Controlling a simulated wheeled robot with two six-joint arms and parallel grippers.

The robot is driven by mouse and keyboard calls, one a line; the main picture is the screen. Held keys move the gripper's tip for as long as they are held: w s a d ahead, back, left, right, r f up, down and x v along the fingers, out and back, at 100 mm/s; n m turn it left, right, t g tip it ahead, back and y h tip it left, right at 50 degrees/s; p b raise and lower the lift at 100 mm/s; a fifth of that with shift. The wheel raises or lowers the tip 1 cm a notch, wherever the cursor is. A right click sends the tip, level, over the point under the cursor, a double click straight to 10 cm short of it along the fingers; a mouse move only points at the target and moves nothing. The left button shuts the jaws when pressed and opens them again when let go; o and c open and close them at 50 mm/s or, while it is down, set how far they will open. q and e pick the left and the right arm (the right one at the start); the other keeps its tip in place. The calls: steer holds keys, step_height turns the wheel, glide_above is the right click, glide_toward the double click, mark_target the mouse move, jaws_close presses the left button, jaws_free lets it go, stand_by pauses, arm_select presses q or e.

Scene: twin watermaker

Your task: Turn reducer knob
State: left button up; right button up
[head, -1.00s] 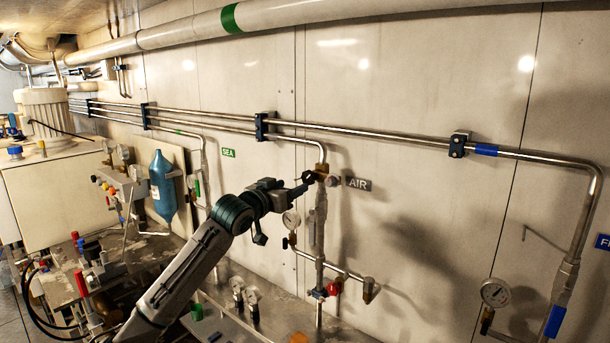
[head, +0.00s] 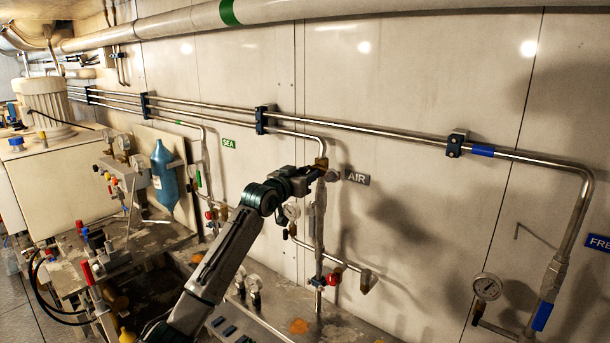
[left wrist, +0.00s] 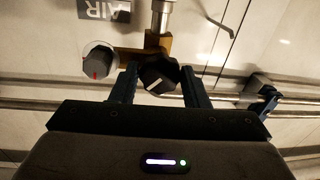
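A black knob with a white line (left wrist: 158,77) sits on a brass reducer body (left wrist: 160,43) in the left wrist view. In the head view the brass body (head: 321,163) tops the vertical pipe left of the AIR label, and my gripper mostly hides the knob. My left gripper (head: 312,176) is right at it. In the left wrist view its fingers (left wrist: 158,88) stand apart, one on each side of the black knob, and I see no clear grip on it. A grey knob with a red mark (left wrist: 97,62) is just left of the fingers. My right gripper is out of view.
The AIR label (head: 357,177) is on the wall beside the reducer. A small gauge (head: 291,211) and a red valve knob (head: 332,280) sit below on the piping. Steel pipes (head: 385,139) run along the wall. A blue bottle (head: 165,175) stands left.

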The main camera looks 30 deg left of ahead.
arm_select(q)
steer(key=c, duration=0.5)
steer(key=shift+f, duration=0.1)
steer(key=m+h+b, duration=0.1)
steer(key=m+b, duration=0.4)
steer(key=m, duration=0.4)
steer(key=m+t+b, duration=0.1)
steer(key=m+b, duration=0.4)
steer(key=m, duration=0.4)
steer(key=shift+f+m+h+b, duration=0.1)
steer(key=shift+m+h+b, duration=0.2)
steer(key=shift+m+h, duration=0.1)
steer(key=o, duration=1)
